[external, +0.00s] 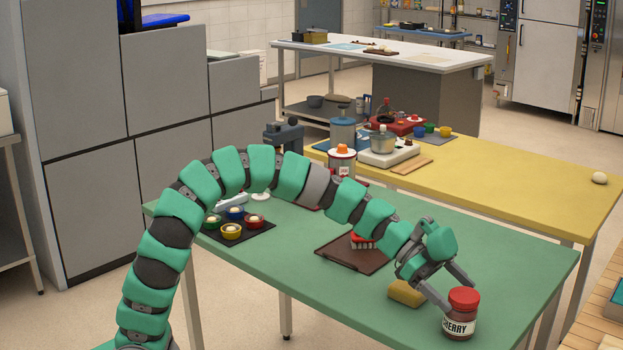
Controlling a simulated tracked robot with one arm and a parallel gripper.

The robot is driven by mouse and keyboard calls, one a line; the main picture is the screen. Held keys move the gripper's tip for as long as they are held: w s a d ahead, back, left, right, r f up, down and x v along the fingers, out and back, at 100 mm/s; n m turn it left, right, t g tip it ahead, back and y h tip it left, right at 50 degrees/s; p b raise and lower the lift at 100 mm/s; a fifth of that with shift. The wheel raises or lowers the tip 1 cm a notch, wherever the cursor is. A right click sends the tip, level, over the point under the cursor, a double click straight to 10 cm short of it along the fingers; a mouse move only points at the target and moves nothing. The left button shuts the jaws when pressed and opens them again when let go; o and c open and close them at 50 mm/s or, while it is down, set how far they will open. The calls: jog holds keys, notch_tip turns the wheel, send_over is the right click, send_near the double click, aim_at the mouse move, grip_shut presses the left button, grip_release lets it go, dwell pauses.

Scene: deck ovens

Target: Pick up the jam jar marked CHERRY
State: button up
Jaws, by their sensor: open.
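The jam jar marked CHERRY (461,318) stands upright near the front right edge of the green table (510,268). It has a red lid and a white label reading "ERRY", with its first letters partly cut off from view. My gripper (460,294) is open, its two fingers pointing down toward the jar. One finger reaches the jar's left side and the other is behind its lid. I cannot tell whether either finger touches the jar.
A yellow block (405,293) lies just left of the jar, beneath my gripper. A brown tray (341,262) with a red item sits behind it. A dark tray (262,237) holds several small coloured bowls. A yellow table (520,186) with appliances stands behind; the green table's right side is clear.

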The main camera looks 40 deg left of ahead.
aim_at(476, 310)
jog(key=b+x, duration=0.1)
jog(key=x, duration=0.4)
jog(key=shift+d, duration=0.15)
jog(key=c, duration=1.4)
jog(key=shift+w+r, duration=0.1)
jog(key=shift+r, duration=0.05)
